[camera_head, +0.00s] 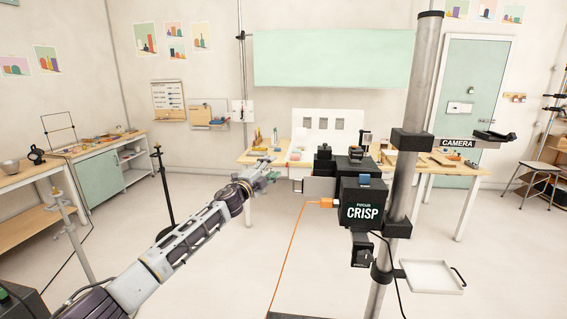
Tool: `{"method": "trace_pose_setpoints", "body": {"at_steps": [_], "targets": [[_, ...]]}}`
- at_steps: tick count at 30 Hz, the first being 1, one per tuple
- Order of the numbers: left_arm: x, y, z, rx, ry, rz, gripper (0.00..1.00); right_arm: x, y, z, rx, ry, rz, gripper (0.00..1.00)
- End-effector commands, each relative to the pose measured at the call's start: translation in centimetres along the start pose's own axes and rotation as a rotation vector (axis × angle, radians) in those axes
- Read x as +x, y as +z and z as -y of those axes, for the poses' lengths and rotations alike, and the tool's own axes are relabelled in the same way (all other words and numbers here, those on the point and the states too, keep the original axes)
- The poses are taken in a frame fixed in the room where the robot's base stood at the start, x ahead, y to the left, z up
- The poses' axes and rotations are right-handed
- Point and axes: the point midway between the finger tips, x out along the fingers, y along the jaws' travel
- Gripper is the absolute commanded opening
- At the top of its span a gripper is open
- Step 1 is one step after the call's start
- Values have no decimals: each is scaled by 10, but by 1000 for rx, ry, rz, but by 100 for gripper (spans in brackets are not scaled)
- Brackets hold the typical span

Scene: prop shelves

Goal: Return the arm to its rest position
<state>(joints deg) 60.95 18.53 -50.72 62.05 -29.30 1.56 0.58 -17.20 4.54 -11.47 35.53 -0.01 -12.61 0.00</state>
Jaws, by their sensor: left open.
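My left gripper (266,178) is in the middle of the view, at the end of the arm that comes in from the lower left. The arm is stretched forward and up. The gripper is small in the picture; it is open and I see nothing held in it. It appears just left of the black camera rig (361,203) marked "CRISP", and I cannot tell how far apart they are in depth. My right gripper is not in view.
A thick metal pole (408,160) carries the rig and a small white tray (432,277). An orange cable (289,243) hangs to the floor. A wooden table (440,168) with props stands behind. A thin black stand (164,190) is at left.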

Motion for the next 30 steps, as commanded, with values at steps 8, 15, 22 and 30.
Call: {"method": "trace_pose_setpoints", "body": {"at_steps": [8,15,22,30], "targets": [[-33,98,-81,-273,55,263,50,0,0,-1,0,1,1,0],[-77,156,-164,-471,114,448,50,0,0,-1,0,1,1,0],[-131,190,-250,-638,173,601,50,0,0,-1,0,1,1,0],[-204,209,-349,-806,240,753,50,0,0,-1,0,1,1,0]]}}
